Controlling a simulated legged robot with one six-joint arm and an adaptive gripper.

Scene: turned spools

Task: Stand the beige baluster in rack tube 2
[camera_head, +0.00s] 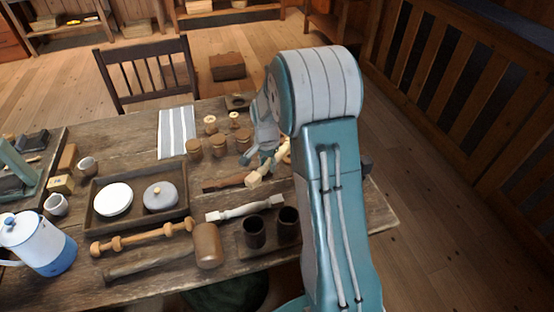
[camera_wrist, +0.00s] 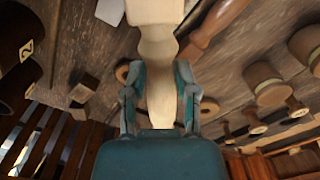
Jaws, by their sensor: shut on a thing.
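My gripper (camera_head: 273,157) is shut on the beige baluster (camera_head: 268,174) and holds it tilted above the right part of the table. In the wrist view the baluster (camera_wrist: 158,75) runs between the two fingers (camera_wrist: 160,95), its square end toward the top edge. The arm hides part of it in the head view. Two dark tubes, a left one (camera_head: 253,233) and a right one (camera_head: 288,224), stand in a wooden rack (camera_head: 262,252) in front of the gripper. The wrist view shows a tag reading 2 (camera_wrist: 27,50) beside a dark tube at the left. The head view shows no readable tube number.
A whitish baluster (camera_head: 243,209) lies just behind the rack, with a dark brown turned piece (camera_head: 222,184) behind it. A mallet head (camera_head: 208,245) is left of the rack. Wooden jars (camera_head: 218,148) stand behind. A tray (camera_head: 98,223) with dishes is at left.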

